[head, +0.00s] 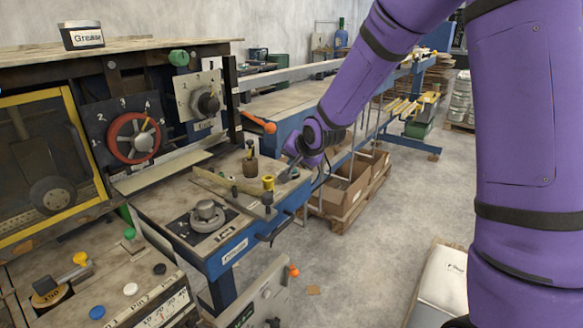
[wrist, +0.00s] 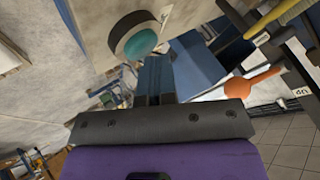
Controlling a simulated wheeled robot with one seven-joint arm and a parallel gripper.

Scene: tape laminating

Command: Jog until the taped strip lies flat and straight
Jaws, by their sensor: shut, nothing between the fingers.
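The closed fingers (wrist: 153,78) also show in the wrist view, below a teal round knob or button with a dark collar (wrist: 140,40). An orange-ended lever (wrist: 253,83) is right of the fingers there. A pale flat strip or plate (head: 163,172) lies along the machine below the red dial; I cannot tell whether it is the taped strip. No jog label is readable.
A red handwheel dial (head: 133,138), a grey knob panel (head: 202,97) and an orange lever (head: 258,122) are on the machine. A round grey knob (head: 207,211) sits on the table. Several coloured buttons are at lower left. Cardboard boxes (head: 347,187) stand on a pallet to the right.

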